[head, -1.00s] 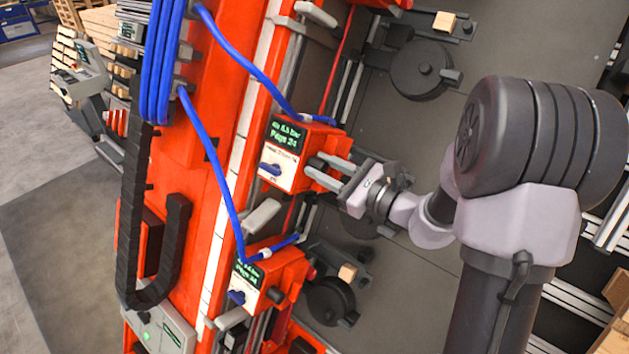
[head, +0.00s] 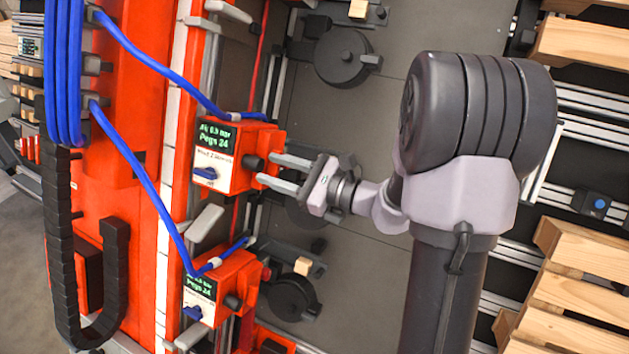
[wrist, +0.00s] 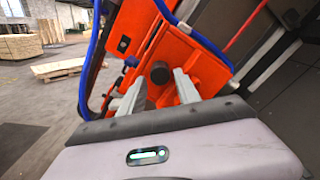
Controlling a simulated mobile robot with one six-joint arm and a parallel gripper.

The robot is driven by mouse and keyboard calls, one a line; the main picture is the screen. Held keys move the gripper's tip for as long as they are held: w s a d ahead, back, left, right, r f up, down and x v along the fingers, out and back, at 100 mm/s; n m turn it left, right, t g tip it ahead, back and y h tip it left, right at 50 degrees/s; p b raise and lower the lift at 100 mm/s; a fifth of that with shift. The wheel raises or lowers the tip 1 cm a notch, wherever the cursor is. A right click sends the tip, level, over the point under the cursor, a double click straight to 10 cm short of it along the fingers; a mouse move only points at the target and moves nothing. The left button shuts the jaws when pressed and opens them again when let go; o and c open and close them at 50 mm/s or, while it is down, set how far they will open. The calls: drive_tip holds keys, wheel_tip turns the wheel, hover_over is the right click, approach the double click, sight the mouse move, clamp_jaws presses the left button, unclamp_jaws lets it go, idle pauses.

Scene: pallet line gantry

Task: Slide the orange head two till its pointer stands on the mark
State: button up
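An orange head (head: 225,160) with a green-lit screen, a white label and a blue lever sits on the upright gantry rail in the head view. A similar orange head (head: 220,285) sits below it. The labels are too small to read surely, so I cannot tell which is head two. My gripper (head: 268,168) is open beside the upper head, its two grey fingers pointing at the black knob (head: 252,161) on that head's side. In the wrist view, the knob (wrist: 160,73) shows between the open fingers (wrist: 158,86); contact is not clear. I cannot make out a pointer or mark.
Blue hoses (head: 150,60) run to both heads. A black cable chain (head: 62,240) hangs on the left. Black round reels (head: 343,58) stand on the grey panel behind my arm. Wooden pallets (head: 570,275) lie at the right.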

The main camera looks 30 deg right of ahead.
drive_tip(key=v, duration=1.3)
drive_tip(key=shift+s+b, duration=0.2)
drive_tip(key=shift+b, duration=0.15)
drive_tip(key=shift+d, duration=0.15)
drive_tip(key=s+a+f+n+g+b, duration=0.3)
drive_tip(key=a+f+n+g+b, duration=0.15)
drive_tip(key=a, duration=0.35)
drive_tip(key=s+a+f+n+g+b, duration=0.3)
drive_tip(key=a+f+n+g, duration=0.15)
drive_tip(key=a, duration=0.35)
drive_tip(key=s+a+f+n+h+b, duration=0.1)
drive_tip(key=s+f+n+h+b, duration=0.6)
drive_tip(key=n, duration=0.5)
drive_tip(key=shift+s+a+f+h+b, duration=0.2)
drive_tip(key=shift+s+f+h+b, duration=0.25)
drive_tip(key=shift+h+b, duration=0.55)
